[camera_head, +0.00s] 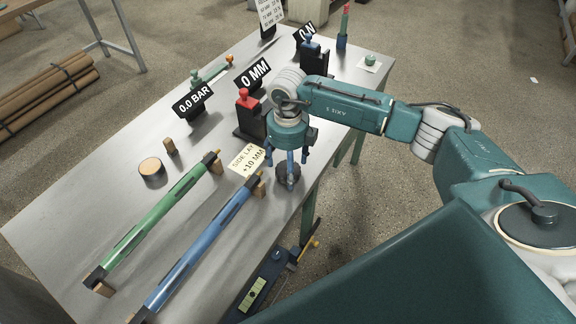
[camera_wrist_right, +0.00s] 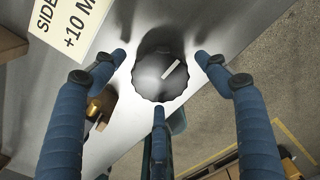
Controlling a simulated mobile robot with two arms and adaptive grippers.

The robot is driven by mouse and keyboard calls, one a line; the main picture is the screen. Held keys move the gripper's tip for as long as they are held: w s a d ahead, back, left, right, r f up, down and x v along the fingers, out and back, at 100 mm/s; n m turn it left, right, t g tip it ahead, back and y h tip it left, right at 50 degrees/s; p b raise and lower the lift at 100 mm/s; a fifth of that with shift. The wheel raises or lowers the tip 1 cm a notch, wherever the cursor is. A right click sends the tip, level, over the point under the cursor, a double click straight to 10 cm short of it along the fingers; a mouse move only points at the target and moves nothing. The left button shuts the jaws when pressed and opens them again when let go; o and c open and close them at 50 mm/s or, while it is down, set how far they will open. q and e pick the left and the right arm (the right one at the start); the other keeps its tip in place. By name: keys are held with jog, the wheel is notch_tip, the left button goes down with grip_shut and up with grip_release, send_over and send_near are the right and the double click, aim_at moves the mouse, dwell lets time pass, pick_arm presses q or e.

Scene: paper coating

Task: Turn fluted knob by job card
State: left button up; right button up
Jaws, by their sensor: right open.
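The dark fluted knob (camera_head: 283,178) sits near the table's right edge. In the right wrist view the fluted knob (camera_wrist_right: 153,75) shows a scalloped rim and a white pointer line slanting to the upper right. My right gripper (camera_head: 288,163) points down over it, its three blue fingers open and spread around it; in the wrist view gaps show between fingertips and rim. A cream card (camera_head: 246,160) beside it reads "SIDE LAY +10 MM". The black display (camera_head: 256,74) reads "0 MM". My left gripper is not in view.
A red-topped black block (camera_head: 249,115) stands left of my gripper. Green (camera_head: 155,220) and blue (camera_head: 205,245) rollers lie in front. A round wooden-topped piece (camera_head: 151,168) stands at left.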

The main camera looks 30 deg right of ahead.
notch_tip(320, 180, up, 12)
dwell(0.4)
jog(key=shift+f, duration=0.1)
